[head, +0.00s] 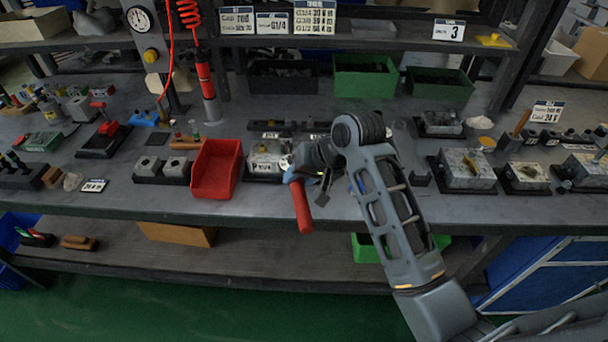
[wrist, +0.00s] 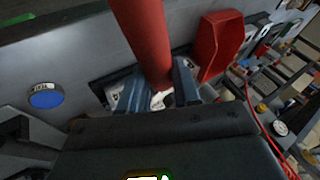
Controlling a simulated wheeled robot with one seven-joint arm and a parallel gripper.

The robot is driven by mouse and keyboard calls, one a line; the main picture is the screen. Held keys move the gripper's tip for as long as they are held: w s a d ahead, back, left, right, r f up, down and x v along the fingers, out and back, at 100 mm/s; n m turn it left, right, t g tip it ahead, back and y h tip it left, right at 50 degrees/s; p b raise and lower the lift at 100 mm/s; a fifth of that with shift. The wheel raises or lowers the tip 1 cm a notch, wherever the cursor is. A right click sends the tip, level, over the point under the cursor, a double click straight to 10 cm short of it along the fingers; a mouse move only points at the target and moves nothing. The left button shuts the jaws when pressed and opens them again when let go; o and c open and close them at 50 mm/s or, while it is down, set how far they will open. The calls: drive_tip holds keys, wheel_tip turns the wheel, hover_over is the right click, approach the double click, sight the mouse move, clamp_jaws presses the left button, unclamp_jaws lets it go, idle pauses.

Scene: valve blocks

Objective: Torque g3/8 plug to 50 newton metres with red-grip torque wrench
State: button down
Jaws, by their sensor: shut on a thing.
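The red-grip torque wrench (head: 302,206) hangs from my gripper (head: 296,176), its red handle pointing down past the bench's front edge. In the wrist view the red grip (wrist: 146,40) runs up and away from between the fingers of my gripper (wrist: 155,92). My gripper is shut on the wrench. A pale valve block (head: 266,156) stands on the bench just left of my gripper. In the wrist view the block is mostly hidden behind the fingers and the wrench. I cannot make out the g3/8 plug or whether the wrench head touches it.
A red bin (head: 216,170) stands left of the block; it also shows in the wrist view (wrist: 220,42). More valve blocks (head: 466,168) stand to the right. Green bins (head: 364,78) and a hanging red tool (head: 205,78) are at the back. A blue round button (wrist: 45,97) shows in the wrist view.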

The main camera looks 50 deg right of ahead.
drive_tip(key=shift+r, duration=0.1)
idle(0.3)
drive_tip(key=shift+s+d+n+y, duration=0.5)
drive_tip(key=shift+s+d+n, duration=0.1)
drive_tip(key=shift+d+n, duration=0.3)
drive_tip(key=shift+r, duration=0.15)
wheel_tip(320, 180, up, 7)
drive_tip(key=shift+r, duration=0.2)
idle(0.9)
drive_tip(key=shift+s+d, duration=0.1)
